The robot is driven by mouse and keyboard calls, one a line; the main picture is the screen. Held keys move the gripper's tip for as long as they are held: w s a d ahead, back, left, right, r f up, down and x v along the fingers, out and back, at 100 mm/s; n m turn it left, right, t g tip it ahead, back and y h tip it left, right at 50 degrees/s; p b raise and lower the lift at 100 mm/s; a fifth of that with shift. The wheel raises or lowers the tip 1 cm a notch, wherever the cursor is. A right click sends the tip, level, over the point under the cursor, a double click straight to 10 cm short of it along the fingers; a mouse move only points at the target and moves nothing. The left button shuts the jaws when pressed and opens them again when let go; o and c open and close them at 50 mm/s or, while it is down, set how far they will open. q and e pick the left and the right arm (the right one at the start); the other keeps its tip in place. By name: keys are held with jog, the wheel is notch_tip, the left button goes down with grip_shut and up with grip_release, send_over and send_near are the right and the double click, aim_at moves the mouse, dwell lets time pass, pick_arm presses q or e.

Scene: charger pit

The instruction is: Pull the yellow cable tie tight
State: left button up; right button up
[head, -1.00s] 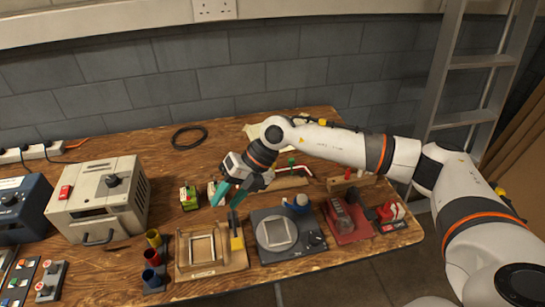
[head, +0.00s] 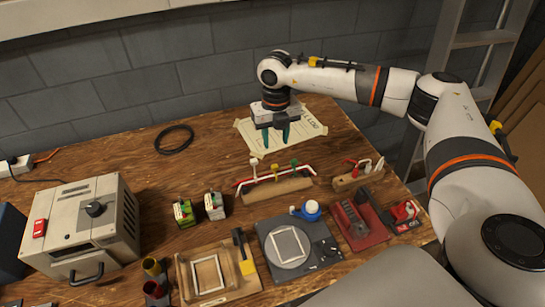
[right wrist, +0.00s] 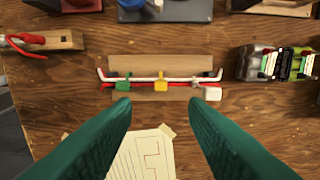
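The yellow cable tie (head: 274,170) stands in the middle of a wooden cable board (head: 277,189), around or on the red and white cables; I cannot tell how tight it is. It also shows in the right wrist view (right wrist: 161,84). A white tie (head: 254,163) and a green tie (head: 294,163) stand on either side of it. My right gripper (head: 276,138) points down behind the board, over the paper sheet. In the right wrist view its green fingers (right wrist: 160,108) are wide apart and empty, with the yellow tie beyond the gap. My left gripper is not in view.
The taped paper (head: 307,124) lies behind the board. A small tool block (head: 358,176) stands to the right, and two small boxed items (head: 198,209) to the left. A turntable (head: 285,246) and a frame tray (head: 209,275) are in front. Bare wood surrounds the black cable ring (head: 174,139).

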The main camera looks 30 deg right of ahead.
send_over(275, 165)
notch_tip(275, 165, down, 6)
jog(key=shift+s+r+p, duration=0.1)
jog(key=shift+r+p, duration=0.1)
jog(key=shift+p, duration=0.2)
notch_tip(275, 165, down, 4)
jog(key=shift+f, duration=0.1)
jog(key=shift+c, duration=0.2)
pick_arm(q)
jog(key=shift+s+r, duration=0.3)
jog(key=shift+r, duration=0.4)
pick_arm(e)
grip_shut()
